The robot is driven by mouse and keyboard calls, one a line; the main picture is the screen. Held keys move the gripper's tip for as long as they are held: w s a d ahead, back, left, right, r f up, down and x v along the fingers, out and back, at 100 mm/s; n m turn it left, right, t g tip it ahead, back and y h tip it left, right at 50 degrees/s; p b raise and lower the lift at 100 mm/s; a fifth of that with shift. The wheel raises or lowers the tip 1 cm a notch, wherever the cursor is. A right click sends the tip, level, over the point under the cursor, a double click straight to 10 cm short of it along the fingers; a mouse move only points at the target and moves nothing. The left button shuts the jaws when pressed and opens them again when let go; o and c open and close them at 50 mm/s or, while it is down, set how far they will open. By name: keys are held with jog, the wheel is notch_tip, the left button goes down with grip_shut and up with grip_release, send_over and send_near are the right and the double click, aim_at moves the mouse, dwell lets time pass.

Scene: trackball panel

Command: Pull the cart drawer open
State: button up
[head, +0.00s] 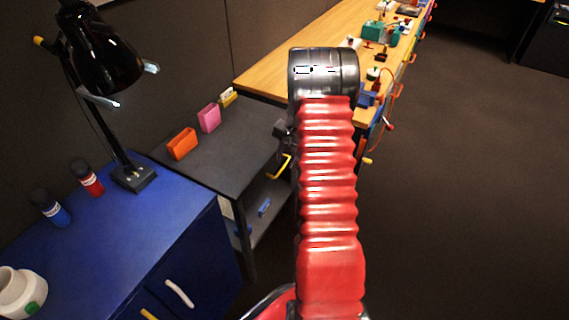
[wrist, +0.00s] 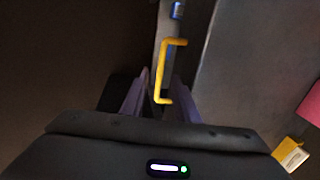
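The cart is dark grey, and its top (head: 225,145) shows left of my arm in the head view; its top also fills the right of the wrist view (wrist: 250,70). A yellow bar handle (head: 285,166) sits on its side just below the top. The handle (wrist: 162,72) is in the middle of the wrist view. My gripper (wrist: 159,80) is open, with its two purplish fingers apart and the near part of the handle appearing between them. I cannot tell whether they touch it. The drawer front is mostly hidden.
An orange box (head: 182,143), a pink box (head: 209,118) and a yellow box (head: 227,97) stand on the cart top. A blue cabinet (head: 130,225) with a black lamp (head: 100,60) adjoins it. A wooden bench (head: 265,78) stands behind. The floor (head: 460,200) at right is clear.

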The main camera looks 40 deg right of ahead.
jog(key=shift+w+a+f, duration=0.1)
jog(key=shift+w+f, duration=0.05)
jog(key=shift+f, duration=0.6)
jog(key=shift+w+f, duration=0.1)
jog(key=shift+f, duration=0.6)
grip_shut()
